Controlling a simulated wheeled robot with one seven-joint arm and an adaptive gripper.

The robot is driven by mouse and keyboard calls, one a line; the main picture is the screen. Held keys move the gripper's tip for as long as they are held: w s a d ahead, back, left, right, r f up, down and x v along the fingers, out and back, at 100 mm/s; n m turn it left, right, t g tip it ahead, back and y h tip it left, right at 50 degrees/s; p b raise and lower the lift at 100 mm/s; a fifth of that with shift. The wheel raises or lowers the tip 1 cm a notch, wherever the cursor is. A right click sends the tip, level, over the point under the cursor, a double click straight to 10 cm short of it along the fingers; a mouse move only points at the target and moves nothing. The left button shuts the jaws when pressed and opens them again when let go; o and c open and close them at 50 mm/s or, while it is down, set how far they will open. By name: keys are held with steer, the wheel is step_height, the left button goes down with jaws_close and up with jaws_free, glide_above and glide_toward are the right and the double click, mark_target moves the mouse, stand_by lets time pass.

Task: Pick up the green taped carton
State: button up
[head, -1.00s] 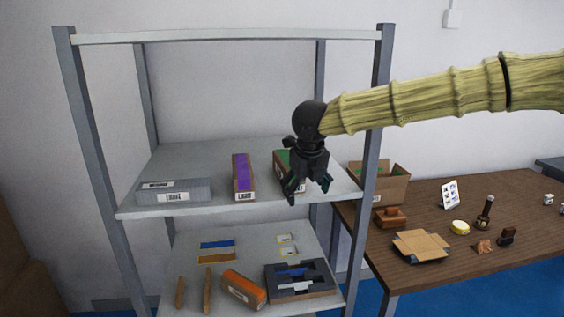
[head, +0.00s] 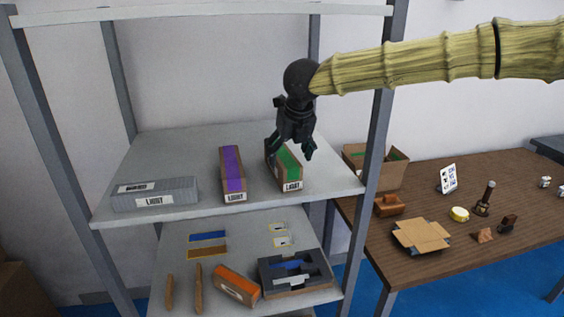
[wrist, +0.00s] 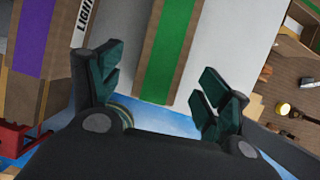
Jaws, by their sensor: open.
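The green taped carton (head: 288,168) is a brown box with a green strip along its top and a white label on its front end. It lies on the upper shelf, to the right of the purple taped carton (head: 232,172). My gripper (head: 290,154) is open and empty above the green carton and hides its back part in the head view. In the wrist view the green carton (wrist: 167,50) runs between the two spread fingers of my gripper (wrist: 162,85). I cannot tell whether a finger touches it.
A grey box (head: 155,194) lies at the left of the upper shelf (head: 180,150). A shelf post (head: 378,130) stands right of my gripper. The lower shelf holds an orange carton (head: 237,285) and a dark tray (head: 295,275). An open box (head: 375,168) stands on the brown table.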

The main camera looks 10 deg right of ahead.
mark_target(287, 159)
steer(key=shift+w+d+f+p, duration=0.1)
steer(key=shift+w+f+p, duration=0.25)
steer(key=shift+f, duration=0.3)
steer(key=w+f, duration=0.1)
steer(key=w+f+p, duration=0.1)
steer(key=shift+f, duration=0.3)
steer(key=shift+w+f+p, duration=0.1)
steer(key=shift+f+p, duration=0.2)
steer(key=shift+f, duration=0.35)
steer(key=c, duration=1.2)
